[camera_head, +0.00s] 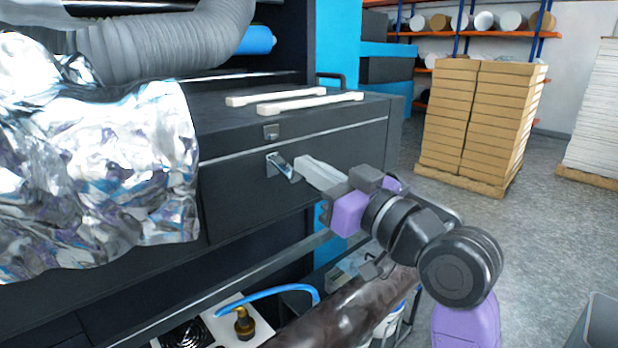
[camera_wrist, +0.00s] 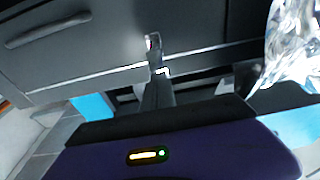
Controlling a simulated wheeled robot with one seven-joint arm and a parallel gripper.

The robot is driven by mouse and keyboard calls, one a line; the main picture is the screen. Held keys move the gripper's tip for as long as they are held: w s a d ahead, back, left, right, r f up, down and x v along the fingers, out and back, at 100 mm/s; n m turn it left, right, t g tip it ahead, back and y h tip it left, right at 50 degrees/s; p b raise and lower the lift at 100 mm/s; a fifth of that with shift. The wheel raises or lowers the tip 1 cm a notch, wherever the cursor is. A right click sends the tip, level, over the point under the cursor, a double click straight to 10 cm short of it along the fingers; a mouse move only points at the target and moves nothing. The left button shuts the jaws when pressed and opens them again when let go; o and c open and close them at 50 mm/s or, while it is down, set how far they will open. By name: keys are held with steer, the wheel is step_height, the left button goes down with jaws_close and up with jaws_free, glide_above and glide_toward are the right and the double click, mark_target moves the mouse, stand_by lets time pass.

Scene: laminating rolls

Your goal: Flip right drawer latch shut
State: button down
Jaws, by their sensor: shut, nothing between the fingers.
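The right drawer latch (camera_head: 280,167) is a small metal lever on the dark drawer front (camera_head: 340,151). Its lever stands out from the front, angled down to the right. A small metal catch plate (camera_head: 271,131) sits above it, under the top edge and apart from the lever. My gripper (camera_head: 302,165) is shut and empty, its pale fingers pointing left with the tips right at the lever. In the wrist view the latch (camera_wrist: 153,41) shows just beyond the tips of the shut fingers (camera_wrist: 157,72). I cannot tell whether they touch.
Crumpled silver foil (camera_head: 100,170) hangs at the left. Two white bars (camera_head: 310,102) lie on the cabinet top. A dark roll (camera_head: 345,310) and a blue hose (camera_head: 270,291) lie below. Stacked boxes (camera_head: 480,125) stand behind right, with open floor before them.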

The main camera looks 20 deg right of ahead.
steer(key=shift+w+f+t+y+b, duration=0.15)
steer(key=shift+f+t+b, duration=0.35)
steer(key=shift+f+b, duration=0.9)
steer(key=shift+w+f+t+y+b, duration=0.15)
steer(key=shift+f+t+b, duration=0.5)
steer(key=shift+b, duration=1.3)
steer(key=shift+f, duration=0.15)
steer(key=shift+s, duration=0.1)
glide_toward(296, 180)
steer(key=shift+s+d+b, duration=0.25)
steer(key=shift+s+b, duration=0.1)
steer(key=shift+s, duration=0.3)
